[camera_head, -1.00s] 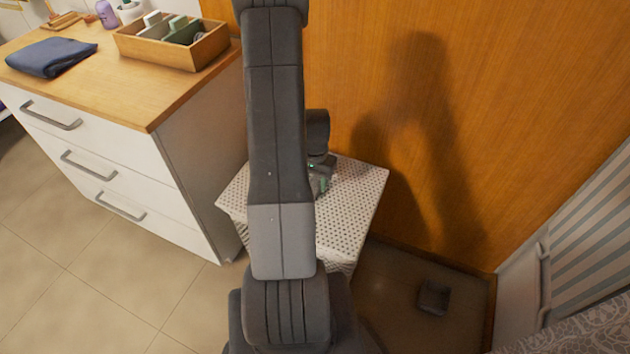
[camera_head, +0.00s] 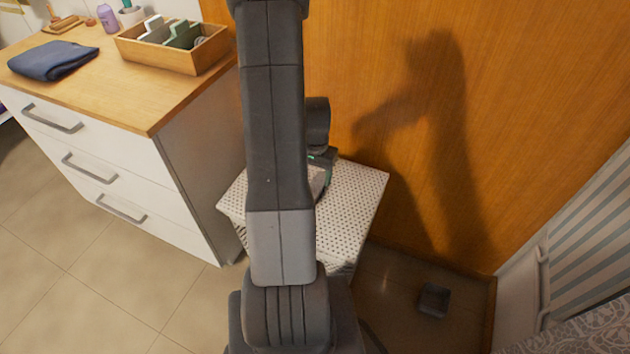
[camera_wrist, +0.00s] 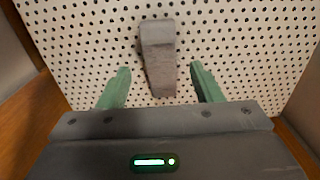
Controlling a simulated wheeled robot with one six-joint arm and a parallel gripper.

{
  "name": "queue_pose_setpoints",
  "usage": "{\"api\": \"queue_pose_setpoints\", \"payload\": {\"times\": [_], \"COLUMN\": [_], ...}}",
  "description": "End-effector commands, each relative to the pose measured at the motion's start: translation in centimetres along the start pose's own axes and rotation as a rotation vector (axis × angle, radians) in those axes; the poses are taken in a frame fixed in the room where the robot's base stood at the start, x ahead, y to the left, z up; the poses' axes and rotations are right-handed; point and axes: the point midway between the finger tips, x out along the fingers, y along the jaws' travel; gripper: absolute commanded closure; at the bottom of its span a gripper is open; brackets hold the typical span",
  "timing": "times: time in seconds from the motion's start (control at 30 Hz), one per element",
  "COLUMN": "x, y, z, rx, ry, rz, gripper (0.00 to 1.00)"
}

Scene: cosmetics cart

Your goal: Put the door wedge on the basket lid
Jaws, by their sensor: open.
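The door wedge (camera_wrist: 158,60) is a grey tapered block. In the wrist view it lies on the white perforated basket lid (camera_wrist: 245,45), and its near end reaches toward the gap between my fingers. My gripper (camera_wrist: 160,85) is open, with one green finger on each side of that gap and neither touching the wedge. In the head view the basket lid (camera_head: 355,195) is partly covered by my arm. The wedge cannot be made out there, and only part of my gripper (camera_head: 322,180) shows over the lid.
A white drawer cabinet (camera_head: 200,180) with a wooden top stands left of the basket. It carries a folded blue cloth (camera_head: 52,60) and a wooden box (camera_head: 172,55). An orange wooden wall (camera_head: 400,60) rises behind the lid. A small dark tray (camera_head: 433,300) lies on the floor at right.

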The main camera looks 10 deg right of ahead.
Motion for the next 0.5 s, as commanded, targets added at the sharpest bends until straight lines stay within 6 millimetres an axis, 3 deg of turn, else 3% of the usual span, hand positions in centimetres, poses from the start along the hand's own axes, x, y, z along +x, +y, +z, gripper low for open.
{"api": "queue_pose_setpoints", "payload": {"times": [0.03, 0.2, 0.5], "x": [-1.4, -4.6, -7.4], "y": [0.0, -0.1, 0.0], "z": [-0.1, -0.1, 0.0], "rx": [0.0, 0.0, 0.0], "ry": [0.004, 0.004, -0.001], "rz": [-0.002, -0.002, 0.0], "gripper": [0.41, 0.41, 0.41]}}
